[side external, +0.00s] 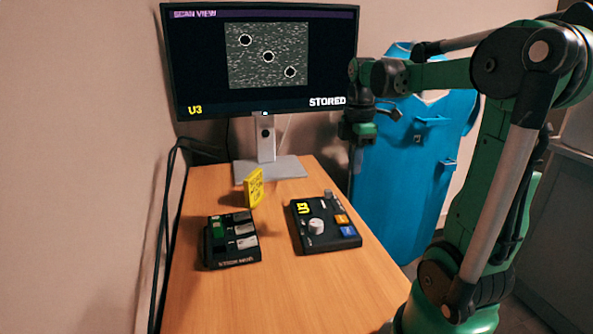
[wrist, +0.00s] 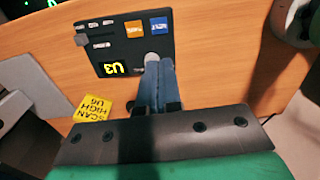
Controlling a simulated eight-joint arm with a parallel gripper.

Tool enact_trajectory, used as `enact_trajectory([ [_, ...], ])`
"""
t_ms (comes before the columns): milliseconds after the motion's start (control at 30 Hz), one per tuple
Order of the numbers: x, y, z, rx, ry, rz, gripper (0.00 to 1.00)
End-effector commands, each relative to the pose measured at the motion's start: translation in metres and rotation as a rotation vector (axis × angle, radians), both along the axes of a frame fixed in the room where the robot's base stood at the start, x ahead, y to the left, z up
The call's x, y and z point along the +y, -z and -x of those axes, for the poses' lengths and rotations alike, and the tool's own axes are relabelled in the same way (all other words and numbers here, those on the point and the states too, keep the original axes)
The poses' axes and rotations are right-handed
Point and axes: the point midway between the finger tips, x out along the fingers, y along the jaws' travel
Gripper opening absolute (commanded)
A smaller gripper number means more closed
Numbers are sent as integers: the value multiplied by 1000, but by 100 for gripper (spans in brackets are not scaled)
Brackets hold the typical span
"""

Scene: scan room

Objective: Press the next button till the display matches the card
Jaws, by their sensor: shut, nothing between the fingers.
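The black control panel (side external: 325,243) lies on the table; its small display (wrist: 112,69) reads U3 in yellow. The blue button (wrist: 159,26), whose label looks like NEXT, sits beside an orange button (wrist: 134,30). The yellow card (side external: 254,187) stands left of the panel; in the wrist view the card (wrist: 91,107) reads SCAN HIGH U6. The monitor (side external: 265,65) shows U3, STORED and three ringed dark spots. My gripper (side external: 358,162) is shut and empty above the table's right side. In the wrist view its fingers (wrist: 158,62) partly cover the panel's round grey knob.
A second black box (side external: 231,240) with green and grey keys stands at the left of the table. The monitor stand (side external: 268,168) is at the back. The front tabletop is clear.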

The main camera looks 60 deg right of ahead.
Motion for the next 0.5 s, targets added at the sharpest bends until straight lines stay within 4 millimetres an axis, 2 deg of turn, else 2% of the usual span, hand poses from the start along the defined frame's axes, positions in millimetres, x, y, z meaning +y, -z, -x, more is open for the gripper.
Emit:
enact_trajectory([
  [267,0,9,-1,-1,1,1,0],
  [500,0,45,-1,-1,1,1,0],
])
